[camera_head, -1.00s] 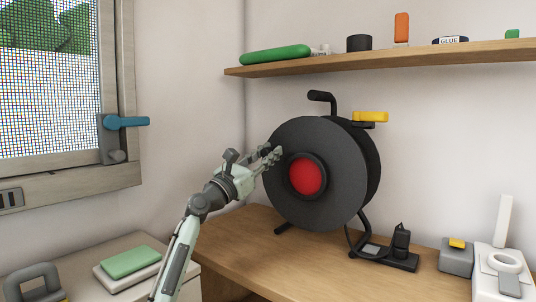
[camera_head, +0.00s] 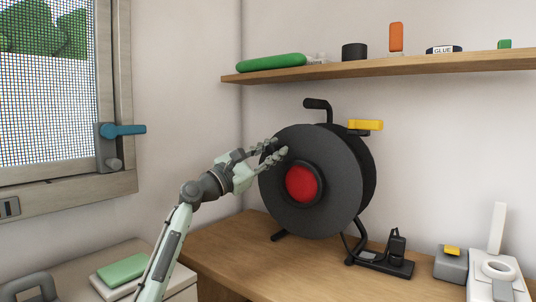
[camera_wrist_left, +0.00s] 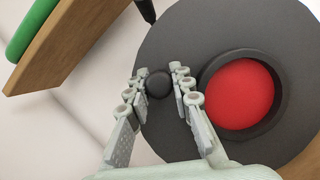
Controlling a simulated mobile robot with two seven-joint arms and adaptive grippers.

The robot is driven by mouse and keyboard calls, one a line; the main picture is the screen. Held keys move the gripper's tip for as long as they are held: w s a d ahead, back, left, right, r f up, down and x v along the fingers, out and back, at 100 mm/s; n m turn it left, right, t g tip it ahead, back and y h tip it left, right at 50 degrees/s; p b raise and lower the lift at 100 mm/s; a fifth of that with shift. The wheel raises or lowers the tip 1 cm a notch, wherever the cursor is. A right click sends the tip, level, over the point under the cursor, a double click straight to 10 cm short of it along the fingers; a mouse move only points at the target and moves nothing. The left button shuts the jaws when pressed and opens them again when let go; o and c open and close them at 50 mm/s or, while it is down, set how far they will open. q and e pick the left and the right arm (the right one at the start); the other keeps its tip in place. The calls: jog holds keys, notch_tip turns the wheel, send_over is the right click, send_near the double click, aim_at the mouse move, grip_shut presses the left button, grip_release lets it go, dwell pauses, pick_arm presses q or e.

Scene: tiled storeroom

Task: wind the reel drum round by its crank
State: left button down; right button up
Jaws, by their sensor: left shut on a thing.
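The reel (camera_head: 330,205) stands on the wooden bench, a black drum with a red hub (camera_head: 302,183) facing me. The drum face also fills much of the left wrist view (camera_wrist_left: 190,40). The crank's dark round knob (camera_wrist_left: 158,84) sits on the face, left of the hub in that view. My left gripper (camera_head: 275,152) is at the drum's upper left. In the wrist view its fingers (camera_wrist_left: 160,88) lie on both sides of the knob, shut on it. The fingers mostly hide the knob in the head view. My right gripper is not in view.
The wooden bench (camera_head: 225,250) is clear left of the reel. A shelf (camera_head: 380,65) hangs above. A window handle (camera_head: 122,130) juts out at left.

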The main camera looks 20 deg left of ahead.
pick_arm(q)
jog(key=d+m+g+p, duration=0.1)
jog(key=m, duration=0.1)
jog(key=s+d+r+m+g+h+p, duration=0.1)
jog(key=d+m, duration=0.1)
jog(key=d+r+m+g+p, duration=0.1)
jog(key=m, duration=0.2)
jog(key=shift+s+d, duration=0.25)
jog(key=shift+s, duration=0.05)
jog(key=shift+s+d+m+g+p, duration=0.3)
jog(key=shift+d+m+p, duration=0.4)
jog(key=shift+m, duration=0.3)
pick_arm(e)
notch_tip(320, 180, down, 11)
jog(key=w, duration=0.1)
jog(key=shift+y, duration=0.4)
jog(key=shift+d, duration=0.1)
pick_arm(q)
jog(key=c, duration=1.3)
grip_release()
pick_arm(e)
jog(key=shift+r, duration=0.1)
pick_arm(q)
jog(key=shift+s+a+f, duration=0.1)
jog(key=shift+s+a, duration=0.1)
jog(key=shift+a, duration=0.05)
jog(key=v, duration=1.1)
jog(key=shift+s+a, duration=0.1)
